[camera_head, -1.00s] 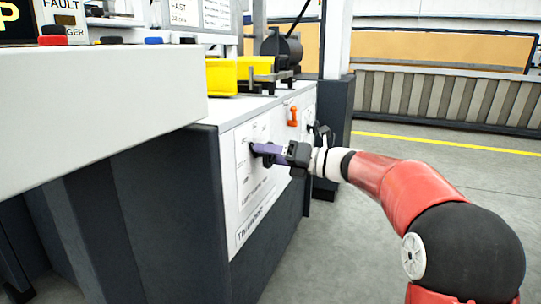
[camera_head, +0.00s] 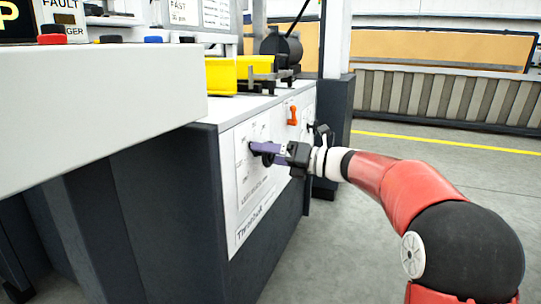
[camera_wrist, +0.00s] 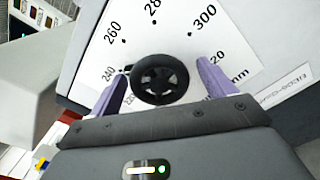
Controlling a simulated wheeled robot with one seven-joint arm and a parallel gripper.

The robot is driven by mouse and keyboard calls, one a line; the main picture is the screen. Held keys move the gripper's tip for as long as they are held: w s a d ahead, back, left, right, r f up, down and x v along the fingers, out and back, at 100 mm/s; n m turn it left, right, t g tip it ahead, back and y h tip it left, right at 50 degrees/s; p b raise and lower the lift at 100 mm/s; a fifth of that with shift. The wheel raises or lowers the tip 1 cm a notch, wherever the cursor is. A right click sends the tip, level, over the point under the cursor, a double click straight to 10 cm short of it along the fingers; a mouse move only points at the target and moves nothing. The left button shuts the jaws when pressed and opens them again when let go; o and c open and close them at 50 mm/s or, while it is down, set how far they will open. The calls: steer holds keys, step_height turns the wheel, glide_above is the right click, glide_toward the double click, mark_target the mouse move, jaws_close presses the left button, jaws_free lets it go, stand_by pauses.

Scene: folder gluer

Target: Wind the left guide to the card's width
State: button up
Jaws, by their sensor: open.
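A black round handwheel (camera_wrist: 159,79) sits on a white dial plate (camera_wrist: 170,30) marked with numbers such as 240, 260, 280 and 300, with "mm" at the right. My gripper (camera_wrist: 160,88) is open, with one purple finger on each side of the wheel. The left finger is close to the wheel's rim; I cannot tell whether it touches. In the head view my gripper (camera_head: 268,150) reaches the white machine side panel (camera_head: 245,205), and its purple fingers cover most of the wheel there. The guide and the card cannot be made out.
An orange handle (camera_head: 293,115) and a black knob lie farther along the panel. A yellow block (camera_head: 221,76) stands on the machine top. A white console (camera_head: 100,95) with coloured buttons juts out at the left. The floor at right is open.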

steer(key=v, duration=0.7)
steer(key=shift+d, duration=0.35)
steer(key=shift+s+r, duration=0.1)
steer(key=shift+r, duration=0.05)
